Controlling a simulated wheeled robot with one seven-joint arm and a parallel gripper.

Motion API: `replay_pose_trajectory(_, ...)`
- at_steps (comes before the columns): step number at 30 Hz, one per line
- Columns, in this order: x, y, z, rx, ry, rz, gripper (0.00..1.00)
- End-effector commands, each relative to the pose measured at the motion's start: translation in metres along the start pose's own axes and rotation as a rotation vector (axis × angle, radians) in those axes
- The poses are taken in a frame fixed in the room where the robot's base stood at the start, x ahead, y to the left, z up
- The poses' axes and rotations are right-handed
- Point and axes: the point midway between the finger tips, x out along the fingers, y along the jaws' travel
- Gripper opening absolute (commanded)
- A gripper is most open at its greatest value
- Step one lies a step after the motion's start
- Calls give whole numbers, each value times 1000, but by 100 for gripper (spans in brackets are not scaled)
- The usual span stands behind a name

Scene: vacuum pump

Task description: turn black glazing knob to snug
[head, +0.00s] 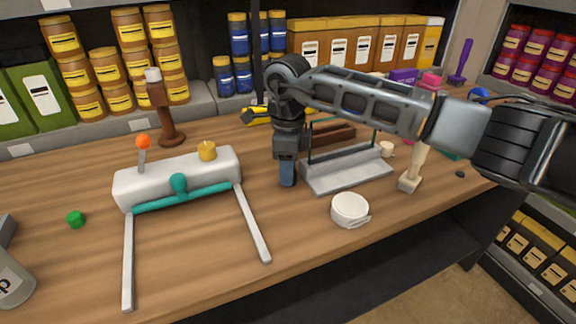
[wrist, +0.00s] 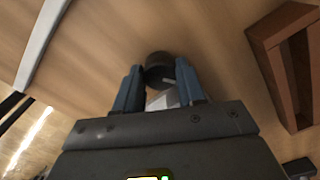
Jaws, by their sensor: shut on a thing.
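The black knob (wrist: 160,67) is a short dark cylinder with a light mark on its side, seen in the wrist view. My gripper (wrist: 160,84) is shut on it, with one blue finger at each side. A pale grey-white piece (wrist: 163,99) shows between the fingers, just below the knob; I cannot tell how they join. In the head view my gripper (head: 287,182) points down at the wooden table, left of the grey tray-like base with thin teal posts (head: 350,176). The knob is hidden there by the fingers.
A white device (head: 140,183) with a teal bar, orange-tipped lever and two long legs lies to the left. A white round tin (head: 349,209) and a pale-handled tool (head: 413,172) stand to the right. A green nut-like piece (head: 75,218) lies left. The front centre table is clear.

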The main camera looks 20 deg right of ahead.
Motion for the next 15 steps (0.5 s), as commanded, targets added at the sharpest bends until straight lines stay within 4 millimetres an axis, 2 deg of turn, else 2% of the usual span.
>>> replay_pose_trajectory(6,-1,-1,-1,87,3,-1,9)
replay_pose_trajectory(15,0,-1,-1,125,1,-1,9)
